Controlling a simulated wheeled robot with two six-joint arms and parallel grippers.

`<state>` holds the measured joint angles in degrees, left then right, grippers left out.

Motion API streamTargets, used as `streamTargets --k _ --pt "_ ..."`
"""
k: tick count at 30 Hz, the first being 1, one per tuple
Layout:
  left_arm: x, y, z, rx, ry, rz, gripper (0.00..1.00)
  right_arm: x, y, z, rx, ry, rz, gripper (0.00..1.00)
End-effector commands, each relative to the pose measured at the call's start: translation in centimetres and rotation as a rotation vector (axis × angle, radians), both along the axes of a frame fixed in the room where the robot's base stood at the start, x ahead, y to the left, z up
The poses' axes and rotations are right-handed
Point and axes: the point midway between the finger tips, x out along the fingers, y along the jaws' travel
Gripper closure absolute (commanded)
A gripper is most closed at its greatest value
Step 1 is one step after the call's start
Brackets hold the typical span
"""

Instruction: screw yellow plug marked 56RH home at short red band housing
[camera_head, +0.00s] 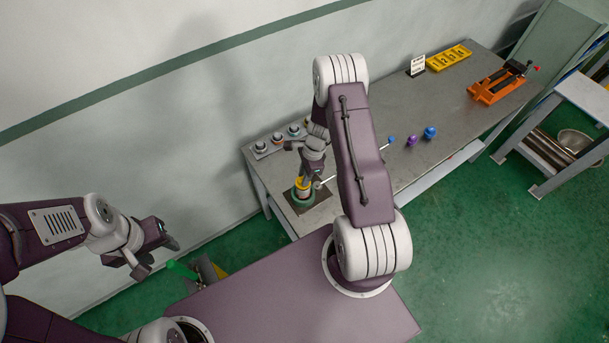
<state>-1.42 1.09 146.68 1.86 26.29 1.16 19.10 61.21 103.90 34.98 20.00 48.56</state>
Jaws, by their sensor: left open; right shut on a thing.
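The yellow plug (302,182) is at the near left end of the workbench, directly under my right gripper (308,176). My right gripper points down and is shut on the plug, hiding much of it. Just below the plug is a round housing with a reddish band (303,192), set in a green ring-shaped holder (303,201) on a dark plate. The plug appears in line with the housing; how deep it sits and its 56RH mark cannot be made out. My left gripper (152,253) is open and empty, off the bench at the left.
Several grey blocks with round fittings (261,147) stand along the wall behind the housing. Blue (430,132) and purple (411,140) plugs stand mid-bench. A white sign (417,66), yellow tray (449,58) and orange vise (497,86) occupy the far end. Bare bench (420,105) lies between.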

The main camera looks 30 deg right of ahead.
Motion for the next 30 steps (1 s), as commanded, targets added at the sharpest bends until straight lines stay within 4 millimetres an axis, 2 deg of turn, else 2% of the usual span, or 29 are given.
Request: streamTargets --k 17,18,20,30 --pt "0.0 0.0 -1.0 0.000 0.000 0.000 0.53 0.0 0.0 -1.1 0.000 0.000 0.000 1.00" --pt "0.0 0.0 -0.9 0.000 0.000 0.000 0.53 0.0 0.0 -1.0 0.000 0.000 0.000 0.66" --pt "0.0 0.0 -0.9 0.000 0.000 0.000 0.53 0.0 0.0 -1.0 0.000 0.000 0.000 0.52" --pt "0.0 0.0 -0.9 0.000 0.000 0.000 0.53 0.0 0.0 -0.8 0.000 -0.001 0.000 0.52"
